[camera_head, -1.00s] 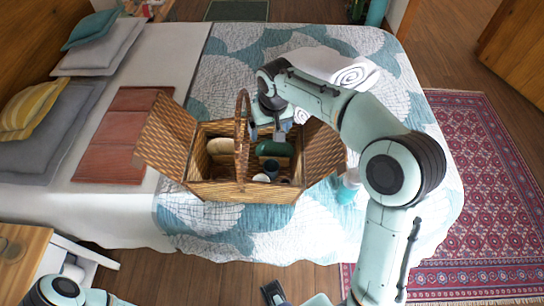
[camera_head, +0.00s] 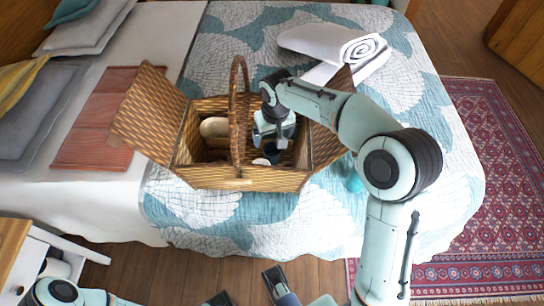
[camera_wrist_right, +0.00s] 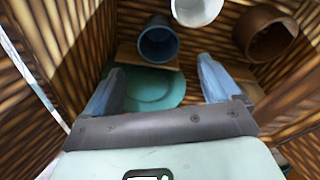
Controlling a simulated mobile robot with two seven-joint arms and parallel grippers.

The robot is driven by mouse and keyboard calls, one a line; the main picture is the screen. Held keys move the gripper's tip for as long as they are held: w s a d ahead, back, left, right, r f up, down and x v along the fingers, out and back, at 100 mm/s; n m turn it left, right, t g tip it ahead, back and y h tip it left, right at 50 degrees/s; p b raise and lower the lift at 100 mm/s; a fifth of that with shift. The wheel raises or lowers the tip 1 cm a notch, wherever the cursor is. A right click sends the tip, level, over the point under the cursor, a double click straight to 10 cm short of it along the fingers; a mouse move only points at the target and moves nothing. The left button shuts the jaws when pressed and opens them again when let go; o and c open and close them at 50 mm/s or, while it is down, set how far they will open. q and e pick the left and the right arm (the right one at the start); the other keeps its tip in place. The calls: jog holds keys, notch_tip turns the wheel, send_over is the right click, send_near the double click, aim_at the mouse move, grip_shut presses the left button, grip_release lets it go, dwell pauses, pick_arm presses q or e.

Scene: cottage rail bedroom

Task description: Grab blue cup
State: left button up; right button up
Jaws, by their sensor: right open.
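The blue cup (camera_head: 272,153) stands inside an open wicker basket (camera_head: 215,182) on the bed, partly hidden by my right gripper. In the right wrist view the dark blue cup (camera_wrist_right: 158,42) shows its open mouth, beyond and between my fingertips. My right gripper (camera_head: 276,146) reaches down into the basket from the right. Its two blue-grey fingers are spread with nothing between them in the wrist view (camera_wrist_right: 162,68). A green round thing (camera_wrist_right: 150,88) lies below the fingers, nearer than the cup.
A white cup (camera_wrist_right: 197,8) and a brown cup (camera_wrist_right: 266,33) stand near the blue cup. The basket's arched handle (camera_head: 238,110) is just left of my gripper; both lids stand open.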

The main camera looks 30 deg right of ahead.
send_over(272, 151)
jog(key=s+a, duration=0.1)
jog(key=s, duration=0.1)
notch_tip(272, 151, down, 4)
jog(key=shift+w+f+b, duration=0.1)
jog(key=shift+f+b, duration=0.1)
jog(key=shift+b, duration=0.1)
notch_tip(272, 151, down, 5)
jog(key=shift+f+b, duration=0.2)
jog(key=shift+b, duration=0.5)
jog(key=shift+r, duration=0.1)
jog(key=c, duration=1.1)
pick_arm(q)
jog(key=shift+t+y, duration=0.3)
jog(key=shift+t, duration=0.2)
jog(key=w+f, duration=0.1)
jog(key=w+a+f, duration=0.1)
jog(key=w, duration=0.1)
jog(key=shift+w+a+f, duration=0.1)
jog(key=shift+a+f, duration=0.05)
jog(key=shift+f, duration=0.2)
pick_arm(e)
jog(key=shift+r, duration=0.15)
